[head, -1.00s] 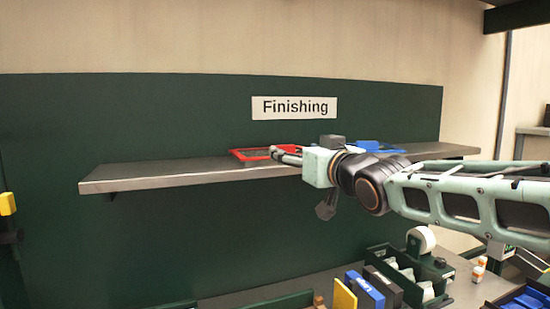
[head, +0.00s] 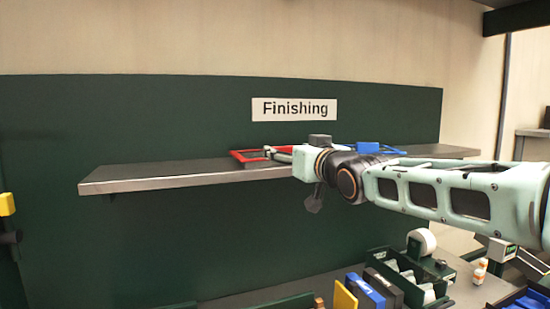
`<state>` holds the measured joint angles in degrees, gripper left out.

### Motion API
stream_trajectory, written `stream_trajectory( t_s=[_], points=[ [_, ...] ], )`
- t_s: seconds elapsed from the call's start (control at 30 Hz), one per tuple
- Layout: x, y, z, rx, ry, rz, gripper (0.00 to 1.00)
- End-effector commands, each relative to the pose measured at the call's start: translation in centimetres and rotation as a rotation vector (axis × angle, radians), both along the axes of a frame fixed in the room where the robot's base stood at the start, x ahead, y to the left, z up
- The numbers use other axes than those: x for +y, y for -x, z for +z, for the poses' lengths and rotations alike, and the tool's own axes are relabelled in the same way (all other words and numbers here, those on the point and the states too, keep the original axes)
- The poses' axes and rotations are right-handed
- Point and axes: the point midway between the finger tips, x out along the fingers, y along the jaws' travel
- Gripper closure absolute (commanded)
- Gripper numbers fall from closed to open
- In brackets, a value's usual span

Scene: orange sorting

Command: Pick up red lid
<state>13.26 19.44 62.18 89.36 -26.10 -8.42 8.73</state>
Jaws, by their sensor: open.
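The red lid (head: 240,156) lies on the grey shelf (head: 150,175) under the "Finishing" sign. It looks like a flat red frame; its right part is hidden behind my gripper. My gripper (head: 268,152) reaches in from the right at shelf height, with its fingers over or beside the lid in this view. It is open, and nothing shows held in it. I cannot tell whether the fingers touch the lid.
A blue lid-like piece (head: 370,147) lies farther right on the shelf, partly behind my arm. The shelf's left half is bare. Below, a worktable holds a dark green bin (head: 395,262), a tape roll (head: 421,242) and blue and yellow pieces.

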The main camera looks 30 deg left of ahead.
Motion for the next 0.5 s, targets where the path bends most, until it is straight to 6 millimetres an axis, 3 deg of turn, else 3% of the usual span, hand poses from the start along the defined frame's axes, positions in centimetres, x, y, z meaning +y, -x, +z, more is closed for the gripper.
stream_trajectory(
  t_s=[0.5],
  points=[
    [2.5, -2.1, -0.1, 0.000, 0.000, 0.000, 0.33]
  ],
)
